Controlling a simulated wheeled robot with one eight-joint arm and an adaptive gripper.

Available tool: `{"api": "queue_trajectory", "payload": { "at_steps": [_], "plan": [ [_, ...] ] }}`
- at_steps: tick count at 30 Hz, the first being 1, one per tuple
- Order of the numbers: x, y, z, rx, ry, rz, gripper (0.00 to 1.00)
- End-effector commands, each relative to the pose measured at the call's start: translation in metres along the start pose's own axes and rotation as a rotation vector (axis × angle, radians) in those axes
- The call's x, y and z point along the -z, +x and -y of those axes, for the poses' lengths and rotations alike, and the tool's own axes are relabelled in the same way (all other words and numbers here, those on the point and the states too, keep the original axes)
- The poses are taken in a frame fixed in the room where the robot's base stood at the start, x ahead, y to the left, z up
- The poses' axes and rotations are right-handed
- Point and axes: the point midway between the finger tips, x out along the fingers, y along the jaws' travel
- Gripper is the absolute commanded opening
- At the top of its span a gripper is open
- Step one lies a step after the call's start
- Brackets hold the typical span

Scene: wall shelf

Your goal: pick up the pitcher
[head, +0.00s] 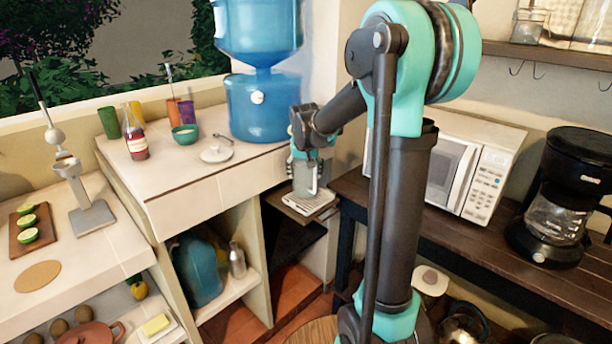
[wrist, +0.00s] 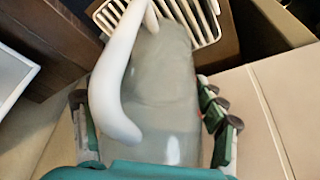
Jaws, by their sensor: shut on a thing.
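The pitcher (head: 303,181) is a grey, see-through vessel with a pale handle. It hangs below my gripper (head: 308,150), in front of the wall shelf, over a small wooden ledge with a white slatted grille (head: 318,204). In the wrist view the pitcher (wrist: 172,95) fills the middle, with its white curved handle (wrist: 108,95) on the left. My green-and-dark fingers lie on both sides of the pitcher, and the gripper is shut on it. I cannot tell whether the pitcher's base touches the grille. Part of its upper body is hidden by the gripper.
A blue water dispenser (head: 258,105) stands on the white counter (head: 200,195) to the left. A microwave (head: 470,165) and a coffee maker (head: 560,195) stand on the dark wooden table at right. Below the counter is a shelf with a blue jug (head: 198,270).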

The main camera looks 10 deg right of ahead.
Motion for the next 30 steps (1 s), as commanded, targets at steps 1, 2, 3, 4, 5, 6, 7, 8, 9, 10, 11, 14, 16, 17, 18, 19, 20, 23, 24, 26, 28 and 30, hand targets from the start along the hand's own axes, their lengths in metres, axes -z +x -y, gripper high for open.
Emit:
{"api": "queue_trajectory", "payload": {
  "at_steps": [1, 2, 3, 4, 5, 6, 7, 8, 9, 10, 11, 14, 16, 17, 18, 19, 20, 23, 24, 26, 28, 30],
  "plan": [
    [0.0, 0.0, 0.0, 0.0, 0.0, 0.0, 0.55],
    [0.0, 0.0, 0.0, 0.0, 0.0, 0.0, 0.51],
    [0.0, 0.0, 0.0, 0.0, 0.0, 0.0, 0.46],
    [0.0, 0.0, 0.0, 0.0, 0.0, 0.0, 0.43],
    [0.0, 0.0, 0.0, 0.0, 0.0, 0.0, 0.39],
    [0.0, 0.0, 0.0, 0.0, 0.0, 0.0, 0.34],
    [0.0, 0.0, 0.0, 0.0, 0.0, 0.0, 0.3],
    [0.0, 0.0, 0.0, 0.0, 0.0, 0.0, 0.27],
    [0.0, 0.0, 0.0, 0.0, 0.0, 0.0, 0.22],
    [0.0, 0.0, 0.0, 0.0, 0.0, 0.0, 0.18],
    [0.0, 0.0, 0.0, 0.0, 0.0, 0.0, 0.14],
    [0.0, 0.0, 0.0, 0.0, 0.0, -0.001, 0.14],
    [0.0, 0.0, 0.0, 0.0, 0.0, -0.001, 0.14],
    [0.0, 0.0, 0.0, 0.0, 0.0, -0.001, 0.14],
    [0.0, -0.001, 0.0, 0.0, 0.0, 0.0, 0.14],
    [0.0, -0.001, 0.0, 0.0, 0.0, 0.0, 0.14],
    [0.0, -0.001, 0.0, 0.0, 0.0, 0.0, 0.14],
    [0.001, -0.002, 0.0, 0.0, 0.0, 0.0, 0.14],
    [0.001, -0.003, 0.0, 0.0, 0.0, -0.001, 0.14],
    [0.002, -0.005, 0.0, 0.0, 0.0, -0.001, 0.14],
    [0.003, -0.008, 0.0, 0.0, 0.0, -0.001, 0.14],
    [0.005, -0.012, 0.0, 0.0, 0.0, -0.001, 0.14]
  ]
}}
